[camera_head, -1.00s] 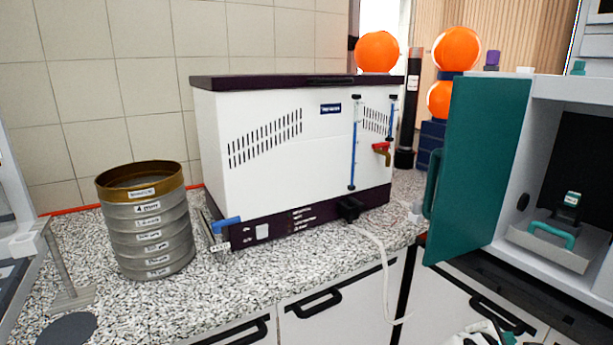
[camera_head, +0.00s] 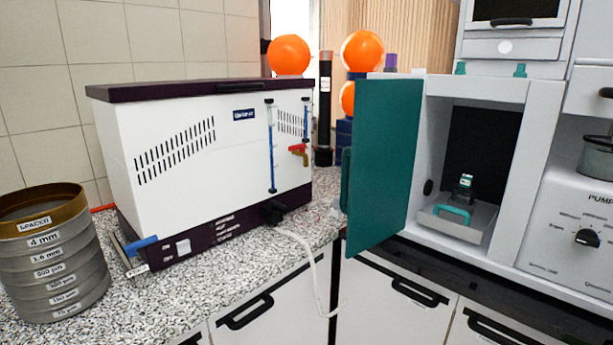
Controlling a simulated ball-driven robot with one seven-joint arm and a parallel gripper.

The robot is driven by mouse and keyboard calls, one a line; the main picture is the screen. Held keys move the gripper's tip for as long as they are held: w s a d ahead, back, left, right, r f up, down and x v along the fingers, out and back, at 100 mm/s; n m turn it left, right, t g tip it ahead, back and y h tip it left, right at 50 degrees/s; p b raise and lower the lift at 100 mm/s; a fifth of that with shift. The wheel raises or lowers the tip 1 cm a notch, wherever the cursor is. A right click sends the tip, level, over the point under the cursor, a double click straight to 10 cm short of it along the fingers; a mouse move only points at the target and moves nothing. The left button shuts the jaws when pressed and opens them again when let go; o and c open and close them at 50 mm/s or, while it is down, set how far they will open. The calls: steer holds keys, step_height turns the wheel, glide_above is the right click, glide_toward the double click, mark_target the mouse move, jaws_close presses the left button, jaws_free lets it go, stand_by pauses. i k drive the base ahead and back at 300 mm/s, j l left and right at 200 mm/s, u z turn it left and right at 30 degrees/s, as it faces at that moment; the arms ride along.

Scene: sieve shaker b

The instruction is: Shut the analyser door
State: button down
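The analyser is a white box (camera_head: 511,90) at the right, with an open front and a dark inside. Its teal door (camera_head: 384,168) is swung wide open on the left side of the opening. The door's teal handle (camera_head: 346,180) shows at its left edge, partly hidden. Inside the opening stands a grey tray (camera_head: 460,226) with a teal handle and a small dark device (camera_head: 465,187) at its back. My gripper is not in view.
A white and purple bath (camera_head: 200,150) stands left of the door, with a white cable (camera_head: 312,262) hanging over the counter edge. A sieve stack (camera_head: 55,262) is at the far left. A pump unit (camera_head: 578,225) is right of the analyser. Orange balls (camera_head: 362,50) sit behind.

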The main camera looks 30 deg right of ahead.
mark_target(386, 112)
steer(key=i+j+z, duration=0.1)
steer(key=z, duration=0.55)
steer(key=i+j+z, duration=0.45)
steer(key=j, duration=0.25)
steer(key=i+j+z, duration=0.2)
steer(key=j, duration=0.2)
steer(key=i+j, duration=0.75)
